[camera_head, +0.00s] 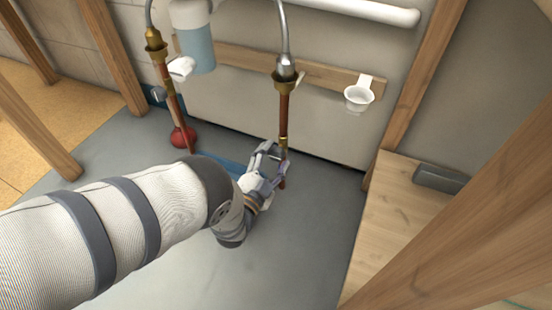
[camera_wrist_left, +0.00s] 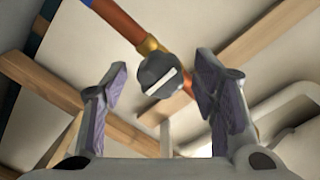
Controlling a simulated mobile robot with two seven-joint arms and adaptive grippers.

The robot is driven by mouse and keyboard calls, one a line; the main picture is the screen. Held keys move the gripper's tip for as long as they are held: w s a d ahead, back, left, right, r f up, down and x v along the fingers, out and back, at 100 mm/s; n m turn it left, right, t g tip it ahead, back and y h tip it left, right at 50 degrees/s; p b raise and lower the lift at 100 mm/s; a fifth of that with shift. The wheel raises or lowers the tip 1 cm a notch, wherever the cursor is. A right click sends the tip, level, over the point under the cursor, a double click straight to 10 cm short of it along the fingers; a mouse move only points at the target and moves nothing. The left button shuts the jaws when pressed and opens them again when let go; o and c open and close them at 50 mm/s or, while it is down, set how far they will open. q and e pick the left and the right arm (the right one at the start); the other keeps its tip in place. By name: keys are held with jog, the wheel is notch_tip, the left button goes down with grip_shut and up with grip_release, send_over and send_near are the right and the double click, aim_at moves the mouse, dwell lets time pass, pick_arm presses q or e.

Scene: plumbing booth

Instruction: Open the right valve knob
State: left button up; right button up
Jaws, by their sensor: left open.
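The right pipe (camera_head: 284,115) is a copper tube with a brass fitting, hanging below a steel hose. Its valve knob shows in the left wrist view as a dark grey round knob (camera_wrist_left: 158,75) with a white bar across its face, on the brass part of the pipe. My left gripper (camera_head: 271,164) is at the lower part of this pipe in the head view and hides the knob there. In the left wrist view its two fingers (camera_wrist_left: 163,92) are spread, one on each side of the knob, with gaps showing. My right gripper is not in view.
A left pipe (camera_head: 169,92) stands beside a blue-white bottle (camera_head: 195,45), with a red rounded thing (camera_head: 183,137) at its lower end. A white cup (camera_head: 358,97) hangs on the wooden rail (camera_head: 330,75). Wooden posts stand at both sides.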

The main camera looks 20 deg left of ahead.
pick_arm(q)
jog(key=shift+w, duration=0.55)
jog(key=c, duration=1.2)
jog(key=shift+o, duration=0.2)
